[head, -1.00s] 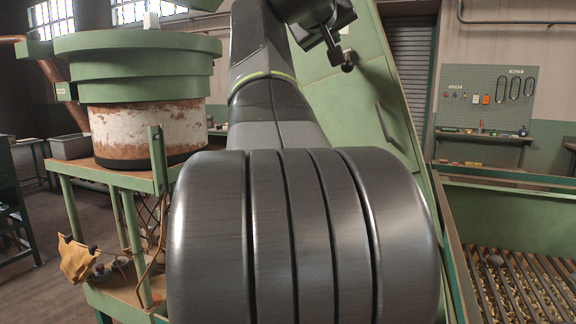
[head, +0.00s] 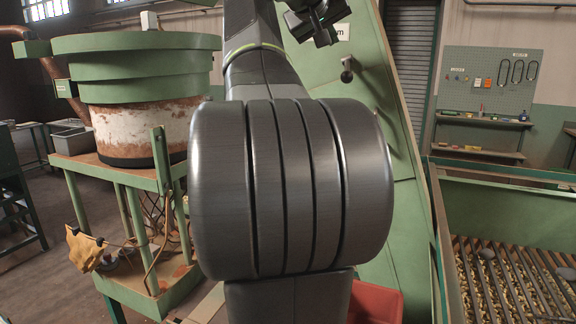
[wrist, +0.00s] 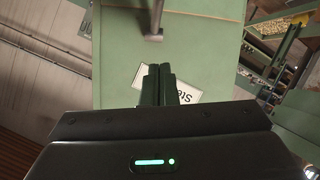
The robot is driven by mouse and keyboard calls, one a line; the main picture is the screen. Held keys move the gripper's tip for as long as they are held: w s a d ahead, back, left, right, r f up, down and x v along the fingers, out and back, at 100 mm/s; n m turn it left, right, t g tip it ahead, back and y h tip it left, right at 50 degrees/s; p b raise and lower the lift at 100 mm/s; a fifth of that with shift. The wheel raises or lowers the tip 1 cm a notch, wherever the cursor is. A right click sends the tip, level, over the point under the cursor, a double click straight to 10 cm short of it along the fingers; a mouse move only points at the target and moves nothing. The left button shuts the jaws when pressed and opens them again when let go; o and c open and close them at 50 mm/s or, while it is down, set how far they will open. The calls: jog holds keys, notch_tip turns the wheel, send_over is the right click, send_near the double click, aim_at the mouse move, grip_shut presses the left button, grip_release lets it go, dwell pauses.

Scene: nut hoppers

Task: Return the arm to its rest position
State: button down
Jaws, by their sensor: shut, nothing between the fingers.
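My arm fills the middle of the head view, with a large dark ribbed joint in front and the upper links rising behind it. My gripper (head: 318,22) is at the top of the head view, partly cut off by the edge, in front of a green sloped panel (head: 365,110). In the wrist view my gripper (wrist: 158,72) has its two dark fingers together with nothing between them. They point toward the green panel (wrist: 215,40), which bears a white label (wrist: 188,93), partly hidden by the fingers.
A green hopper bowl (head: 135,65) stands on a green frame at left, with tan gloves (head: 84,247) hanging from it. A lever with a dark knob (head: 347,76) sticks out from the panel. A red bin (head: 375,303) is low behind my arm. A green trough with a slatted grate (head: 510,280) is at right.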

jog(key=shift+s+f+t+b, duration=0.15)
jog(key=shift+f+t+b, duration=0.15)
jog(key=shift+b, duration=0.35)
jog(key=s+a+f+n+t+y+b, duration=0.1)
jog(key=s+f+t+b, duration=0.35)
jog(key=s+b, duration=0.55)
jog(key=s+a+f+n+t+b, duration=0.1)
jog(key=s+f+n+t+b, duration=0.3)
jog(key=b, duration=0.9)
jog(key=w+d+r+m+g+p, duration=0.1)
jog(key=w+r+g+p, duration=0.4)
jog(key=p, duration=0.8)
jog(key=w+d+r+m+g+p, duration=0.1)
jog(key=w+r+m+g+p, duration=0.3)
jog(key=w+p, duration=0.6)
jog(key=r+g+p, duration=0.1)
jog(key=p, duration=0.3)
jog(key=shift+h, duration=0.4)
jog(key=shift+s+f, duration=0.1)
